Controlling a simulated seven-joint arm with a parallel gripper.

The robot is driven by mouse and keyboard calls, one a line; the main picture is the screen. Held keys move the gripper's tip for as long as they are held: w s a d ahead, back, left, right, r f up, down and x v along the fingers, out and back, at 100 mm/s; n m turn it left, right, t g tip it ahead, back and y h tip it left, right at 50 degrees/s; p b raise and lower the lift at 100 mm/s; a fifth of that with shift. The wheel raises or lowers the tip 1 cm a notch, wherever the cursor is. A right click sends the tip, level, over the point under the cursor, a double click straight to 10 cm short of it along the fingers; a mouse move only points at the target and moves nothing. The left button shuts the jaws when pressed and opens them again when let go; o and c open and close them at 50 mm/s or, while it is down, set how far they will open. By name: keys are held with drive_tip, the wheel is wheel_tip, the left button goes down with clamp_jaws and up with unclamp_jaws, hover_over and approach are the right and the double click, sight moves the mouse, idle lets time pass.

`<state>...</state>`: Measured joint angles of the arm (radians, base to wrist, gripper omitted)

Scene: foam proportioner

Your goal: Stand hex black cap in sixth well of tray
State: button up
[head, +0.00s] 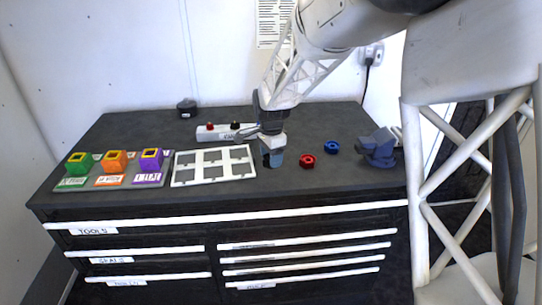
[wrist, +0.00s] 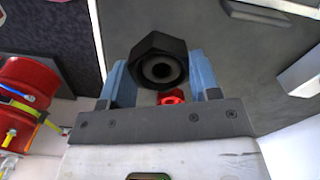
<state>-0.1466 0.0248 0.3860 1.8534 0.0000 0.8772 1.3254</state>
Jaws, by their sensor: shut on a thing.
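The hex black cap (wrist: 158,62) is between the blue fingers of my gripper (wrist: 160,82) in the wrist view, with its round hole facing the camera. My gripper is shut on it. In the head view my gripper (head: 271,155) points down by the right end of the white tray (head: 212,183), apparently above the table. The cap is hard to make out there against the dark fingers and tabletop. The tray has two rows of wells, which look empty. I cannot tell which well is the sixth.
A red hex piece (head: 307,161) and a blue one (head: 332,147) lie right of my gripper, before a blue-grey vise (head: 378,148). Green, orange and purple blocks (head: 151,160) stand left of the tray. A white box with knobs (head: 222,132) lies behind it.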

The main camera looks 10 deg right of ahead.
drive_tip(key=shift+a, duration=0.15)
drive_tip(key=shift+s+a+r+m, duration=0.1)
drive_tip(key=shift+s+a+m, duration=0.4)
drive_tip(key=shift+a, duration=0.6)
drive_tip(key=shift+s+a+r+m, duration=0.2)
drive_tip(key=shift+a+m, duration=0.35)
drive_tip(key=shift+a, duration=0.5)
drive_tip(key=shift+s+a+r+m, duration=0.1)
drive_tip(key=shift+s+a+m, duration=0.4)
drive_tip(key=shift+a, duration=0.6)
drive_tip(key=shift+w+f, duration=0.1)
drive_tip(key=shift+w, duration=0.05)
hover_over(239, 154)
drive_tip(key=shift+w+f, duration=0.15)
drive_tip(key=shift+f, duration=0.55)
drive_tip(key=shift+f, duration=0.15)
drive_tip(key=shift+f, duration=1.65)
drive_tip(key=shift+f, duration=0.1)
drive_tip(key=o, duration=1)
